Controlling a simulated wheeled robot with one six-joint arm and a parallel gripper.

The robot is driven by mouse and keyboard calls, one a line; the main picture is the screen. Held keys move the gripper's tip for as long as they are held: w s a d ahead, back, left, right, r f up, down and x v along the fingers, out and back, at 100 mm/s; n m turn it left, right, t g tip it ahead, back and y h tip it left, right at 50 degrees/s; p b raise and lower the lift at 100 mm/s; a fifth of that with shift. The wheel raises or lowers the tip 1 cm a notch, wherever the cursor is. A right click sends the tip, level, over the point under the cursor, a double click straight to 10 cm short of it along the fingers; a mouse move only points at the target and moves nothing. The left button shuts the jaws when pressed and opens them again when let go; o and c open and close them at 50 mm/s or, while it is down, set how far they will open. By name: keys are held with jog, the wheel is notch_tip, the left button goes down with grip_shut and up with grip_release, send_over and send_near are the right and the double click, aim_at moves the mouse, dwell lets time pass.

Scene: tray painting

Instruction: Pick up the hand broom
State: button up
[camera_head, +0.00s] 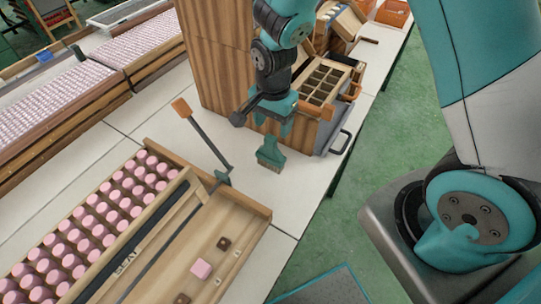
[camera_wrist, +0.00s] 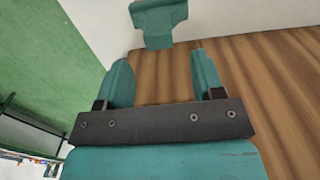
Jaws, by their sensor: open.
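The teal hand broom (camera_head: 270,150) is on the white table, beside the wooden cabinet, with its brownish bristles toward the viewer. My gripper (camera_head: 273,124) is just above and behind the broom in the head view. Its two teal fingers (camera_wrist: 161,58) are spread, with nothing between them. I cannot tell how large the gap to the broom is.
A tall wooden cabinet (camera_head: 216,55) stands close to the arm, with a compartmented box (camera_head: 322,84) at right. An orange-handled tool (camera_head: 205,140) leans at left. A wooden tray (camera_head: 256,210) with pink cylinders (camera_head: 107,213) fills the front left. Green floor (camera_head: 400,130) lies right.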

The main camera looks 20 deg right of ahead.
aim_at(271, 138)
jog(key=shift+f, duration=0.8)
jog(key=f, duration=0.2)
jog(key=f+p, duration=0.1)
jog(key=f, duration=0.1)
jog(key=shift+s+a, duration=0.3)
jog(key=shift+a, duration=0.1)
jog(key=shift+f, duration=0.65)
grip_shut()
